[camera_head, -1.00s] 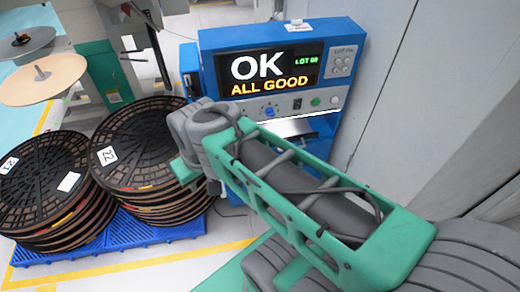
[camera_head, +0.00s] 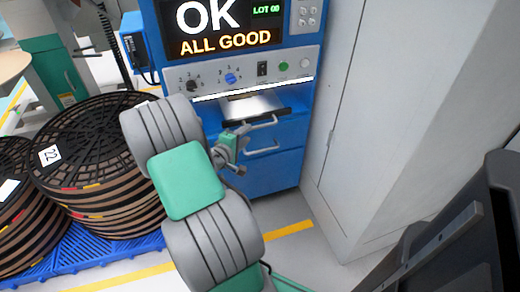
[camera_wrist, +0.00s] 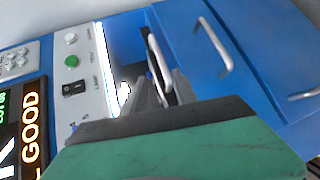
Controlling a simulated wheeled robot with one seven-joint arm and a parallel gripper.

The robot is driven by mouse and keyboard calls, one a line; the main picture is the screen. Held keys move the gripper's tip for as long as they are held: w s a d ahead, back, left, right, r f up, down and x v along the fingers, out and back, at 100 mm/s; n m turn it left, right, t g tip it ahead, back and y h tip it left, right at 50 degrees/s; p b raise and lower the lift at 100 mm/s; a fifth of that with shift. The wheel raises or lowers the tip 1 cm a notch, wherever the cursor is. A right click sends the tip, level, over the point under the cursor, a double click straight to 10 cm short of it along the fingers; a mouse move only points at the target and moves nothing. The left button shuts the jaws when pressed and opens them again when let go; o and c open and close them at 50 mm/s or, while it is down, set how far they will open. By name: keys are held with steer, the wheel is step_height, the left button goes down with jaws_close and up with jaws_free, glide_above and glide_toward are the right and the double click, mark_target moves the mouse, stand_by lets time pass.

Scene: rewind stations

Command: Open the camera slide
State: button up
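The camera slide (camera_head: 252,106) is a silvery tray with a dark front edge, in the slot under the machine's control panel. It has a metal bar handle (camera_head: 262,124), which also shows in the wrist view (camera_wrist: 158,66). My gripper (camera_head: 240,143) is at the left end of this handle in the head view. In the wrist view my gripper's grey fingers (camera_wrist: 160,90) are apart, one to each side of the handle's near end. I cannot tell whether they touch it. My wrist hides part of the fingers.
A second bar handle (camera_head: 262,149), on a blue panel, is close below the first. The control panel (camera_head: 240,76) with knobs and buttons is just above. A grey cabinet (camera_head: 385,120) stands at the right. Stacked reels (camera_head: 95,185) on a blue pallet (camera_head: 110,250) stand at the left.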

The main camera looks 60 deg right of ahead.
mark_target(261, 127)
steer(key=shift+n+h, duration=0.6)
steer(key=shift+n, duration=0.3)
steer(key=d+f, duration=0.1)
steer(key=d, duration=0.2)
steer(key=s+d, duration=0.1)
steer(key=d, duration=0.2)
steer(key=d+f+b, duration=0.1)
steer(key=d, duration=0.2)
steer(key=shift+s+d+f, duration=0.2)
steer(key=shift+s+f, duration=0.05)
steer(key=shift+f, duration=0.1)
jaws_close()
